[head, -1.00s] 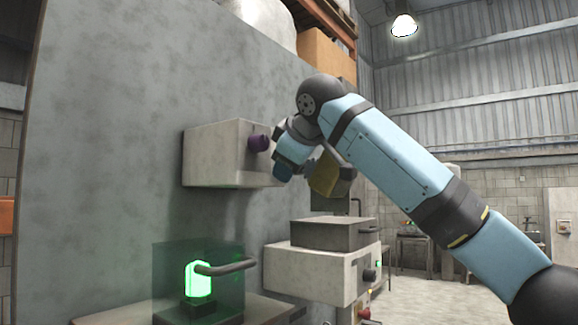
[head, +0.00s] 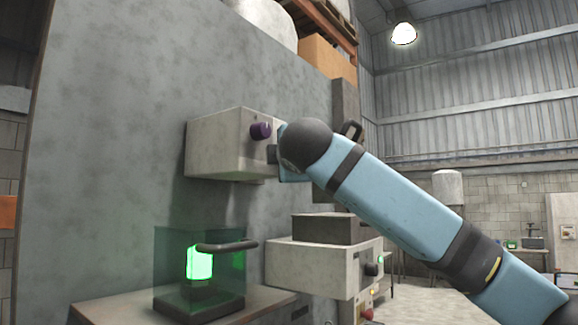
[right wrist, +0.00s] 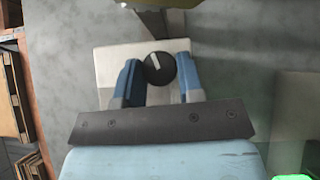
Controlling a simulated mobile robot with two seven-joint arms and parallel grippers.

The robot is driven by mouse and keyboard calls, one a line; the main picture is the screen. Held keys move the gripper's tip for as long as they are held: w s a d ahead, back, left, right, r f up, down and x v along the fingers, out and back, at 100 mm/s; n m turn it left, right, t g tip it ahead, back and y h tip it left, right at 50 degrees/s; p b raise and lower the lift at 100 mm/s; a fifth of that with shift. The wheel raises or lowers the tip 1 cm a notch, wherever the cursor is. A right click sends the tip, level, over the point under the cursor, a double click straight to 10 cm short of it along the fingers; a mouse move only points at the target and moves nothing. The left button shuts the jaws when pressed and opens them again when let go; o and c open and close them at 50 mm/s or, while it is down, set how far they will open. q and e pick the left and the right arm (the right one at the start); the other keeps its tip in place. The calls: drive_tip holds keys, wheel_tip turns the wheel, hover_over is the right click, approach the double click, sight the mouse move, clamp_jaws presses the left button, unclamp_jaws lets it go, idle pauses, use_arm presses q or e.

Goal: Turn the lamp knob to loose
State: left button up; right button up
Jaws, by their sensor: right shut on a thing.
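In the right wrist view, a round black knob (right wrist: 159,69) with a white pointer mark stands on a pale plate. The mark points up and slightly left. My right gripper (right wrist: 158,64) is shut on this black knob, one blue finger on each side. In the head view my arm hides most of the gripper, close against the box's right-hand face. My left gripper is not in view.
A glowing green lamp (head: 200,263) in a glass case with a dark handle (head: 228,246) stands below on a ledge. A second pale box (head: 312,265) with a dark knob (head: 371,269) is lower right. Open floor lies to the right.

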drive_tip(key=shift+w+d+f+n+t+y+b, duration=0.15)
drive_tip(key=shift+n+t+y+b, duration=0.7)
drive_tip(key=shift+n+y, duration=1.4)
drive_tip(key=shift+w+f+n+t+y+b, duration=0.1)
drive_tip(key=shift+f+n+t+y+b, duration=0.2)
drive_tip(key=shift+n+y+b, duration=1.95)
drive_tip(key=shift+w+d+f+n+t+y+b, duration=0.1)
drive_tip(key=shift+n+t+y, duration=0.8)
drive_tip(key=shift+n, duration=2.6)
drive_tip(key=shift+g+y, duration=0.35)
drive_tip(key=shift+y, duration=0.05)
drive_tip(key=shift+s+r, duration=0.1)
drive_tip(key=o, duration=0.9)
